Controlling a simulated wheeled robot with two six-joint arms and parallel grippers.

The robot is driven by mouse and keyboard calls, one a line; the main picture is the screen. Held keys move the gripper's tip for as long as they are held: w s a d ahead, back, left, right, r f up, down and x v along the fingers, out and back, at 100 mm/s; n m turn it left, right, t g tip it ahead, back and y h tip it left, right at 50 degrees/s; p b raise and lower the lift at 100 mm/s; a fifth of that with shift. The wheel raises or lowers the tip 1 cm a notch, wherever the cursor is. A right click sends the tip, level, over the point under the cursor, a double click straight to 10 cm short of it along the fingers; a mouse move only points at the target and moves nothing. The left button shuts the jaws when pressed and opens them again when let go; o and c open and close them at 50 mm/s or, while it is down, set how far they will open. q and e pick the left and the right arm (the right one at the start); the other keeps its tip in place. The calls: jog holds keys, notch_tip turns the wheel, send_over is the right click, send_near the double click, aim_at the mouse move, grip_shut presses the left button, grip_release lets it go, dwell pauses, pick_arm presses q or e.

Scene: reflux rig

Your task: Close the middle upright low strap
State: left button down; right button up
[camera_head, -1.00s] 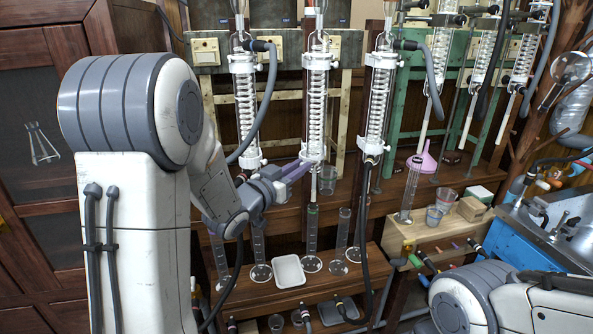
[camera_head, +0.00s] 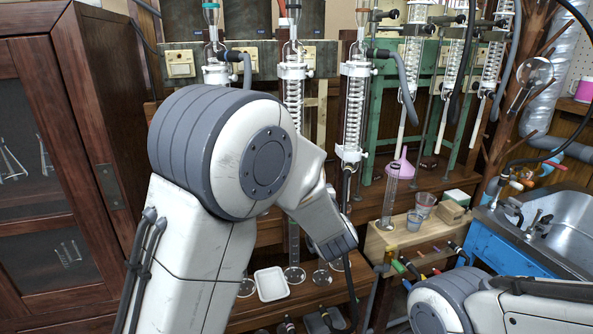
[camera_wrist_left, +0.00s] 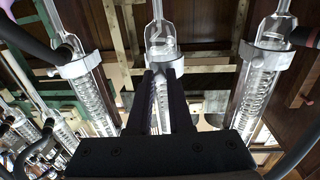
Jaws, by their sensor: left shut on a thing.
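The middle upright (camera_head: 293,95) is a clear coiled glass condenser between two similar ones. My left arm (camera_head: 225,150) hides its lower part and its low strap in the head view. The wrist view shows the white low strap (camera_wrist_left: 172,66) around the middle glass, with tapered glass (camera_wrist_left: 160,35) beyond it. My left gripper (camera_wrist_left: 160,74) has its dark fingers up against this strap, shut on it. The fingers cover part of it, so I cannot tell whether the strap is fully closed. My right arm (camera_head: 455,305) is at the lower right; its gripper is out of view.
The left condenser (camera_head: 215,73) and right condenser (camera_head: 354,110) stand close on both sides, with hoses. Glass cylinders and a white tray (camera_head: 272,284) are on the lower shelf. A sink (camera_head: 565,220) is at the right, a cabinet (camera_head: 75,150) at the left.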

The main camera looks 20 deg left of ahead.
pick_arm(q)
jog(key=w+d+n+g+y+p, duration=0.1)
jog(key=w+n+g+y+p, duration=0.5)
jog(key=g, duration=0.6)
jog(key=shift+w+d+n+y+p, duration=0.25)
jog(key=shift+n+y+p, duration=0.85)
jog(key=shift+n+y, duration=0.7)
jog(key=shift+w+a+r+n+g, duration=0.1)
jog(key=shift+r+n+g, duration=0.15)
jog(key=shift+n, duration=0.25)
jog(key=c, duration=0.8)
grip_release()
jog(key=shift+f, duration=0.2)
